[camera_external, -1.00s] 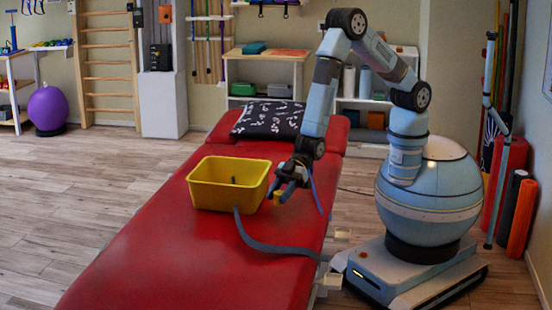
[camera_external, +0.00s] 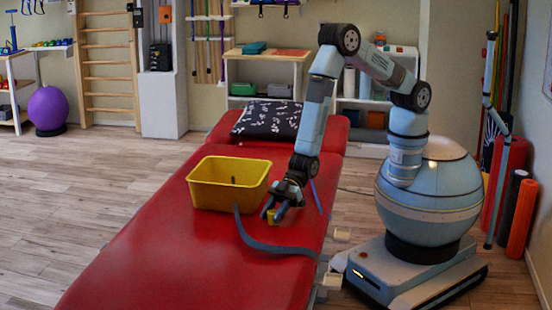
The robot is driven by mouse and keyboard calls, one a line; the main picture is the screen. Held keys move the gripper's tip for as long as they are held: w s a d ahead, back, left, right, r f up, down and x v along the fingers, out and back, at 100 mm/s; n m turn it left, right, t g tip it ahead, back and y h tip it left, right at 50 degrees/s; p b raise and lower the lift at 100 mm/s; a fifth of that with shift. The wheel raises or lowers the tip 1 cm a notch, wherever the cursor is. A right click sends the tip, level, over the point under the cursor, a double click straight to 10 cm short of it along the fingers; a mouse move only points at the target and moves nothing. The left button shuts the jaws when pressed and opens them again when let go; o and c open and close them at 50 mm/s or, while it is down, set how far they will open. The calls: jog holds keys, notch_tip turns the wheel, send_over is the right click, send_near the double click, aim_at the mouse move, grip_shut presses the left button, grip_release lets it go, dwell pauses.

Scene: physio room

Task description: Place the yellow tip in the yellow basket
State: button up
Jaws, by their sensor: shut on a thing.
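The yellow basket (camera_external: 228,194) stands on the red treatment table, with a small dark upright thing showing inside it. My gripper (camera_external: 271,214) is just right of the basket, low over the red table, with its fingers pointing down. It is shut on the yellow tip (camera_external: 272,216), a small yellow piece showing between the fingers. The fingers hide part of the tip. I cannot tell whether the tip touches the table.
The red treatment table (camera_external: 165,255) has free room in front of the basket. A grey strap (camera_external: 268,245) runs across it from the basket's front to the right edge. A black-and-white patterned pillow (camera_external: 268,119) lies at the far end.

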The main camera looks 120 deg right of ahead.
jog(key=shift+f, duration=0.1)
jog(key=o, duration=1)
jog(key=shift+o, duration=0.2)
